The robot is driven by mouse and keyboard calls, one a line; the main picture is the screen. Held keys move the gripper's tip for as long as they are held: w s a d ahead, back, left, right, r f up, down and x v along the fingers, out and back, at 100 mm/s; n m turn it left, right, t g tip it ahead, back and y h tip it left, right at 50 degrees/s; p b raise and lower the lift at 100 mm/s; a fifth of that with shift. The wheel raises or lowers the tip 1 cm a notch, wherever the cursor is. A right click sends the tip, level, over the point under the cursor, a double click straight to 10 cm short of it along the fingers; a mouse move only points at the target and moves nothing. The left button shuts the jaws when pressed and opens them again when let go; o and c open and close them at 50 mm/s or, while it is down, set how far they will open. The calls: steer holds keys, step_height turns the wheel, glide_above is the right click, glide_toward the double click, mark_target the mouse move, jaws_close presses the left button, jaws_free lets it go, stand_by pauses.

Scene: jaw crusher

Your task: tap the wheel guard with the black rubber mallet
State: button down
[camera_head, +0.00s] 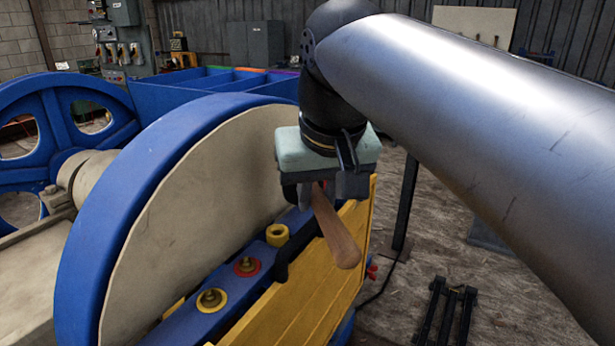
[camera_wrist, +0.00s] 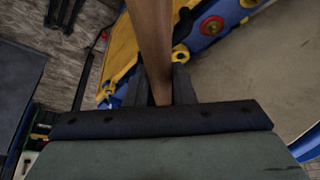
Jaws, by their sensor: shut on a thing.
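My gripper (camera_head: 320,188) is shut on the wooden handle (camera_head: 338,232) of the mallet. The handle slants down and toward the camera, with its free end above the yellow panel. In the wrist view the handle (camera_wrist: 153,40) runs up from between the fingers (camera_wrist: 158,88). The mallet's black head cannot be made out clearly in either view. The wheel guard (camera_head: 190,205), a large beige disc face with a thick blue rim, stands left of my gripper. Its beige face (camera_wrist: 265,85) also fills the right of the wrist view. I cannot tell whether the mallet touches it.
A yellow panel (camera_head: 315,280) with a black handle (camera_head: 290,255) lies below my gripper. A blue beam with round fittings (camera_head: 247,266) runs beside it. A blue spoked wheel (camera_head: 60,120) is at the left. Black metal parts (camera_head: 445,310) lie on the floor at right.

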step_height(320, 180, down, 8)
steer(key=r+b, duration=0.1)
steer(key=b, duration=0.4)
step_height(320, 180, up, 6)
steer(key=p, duration=0.6)
steer(key=shift+f, duration=0.2)
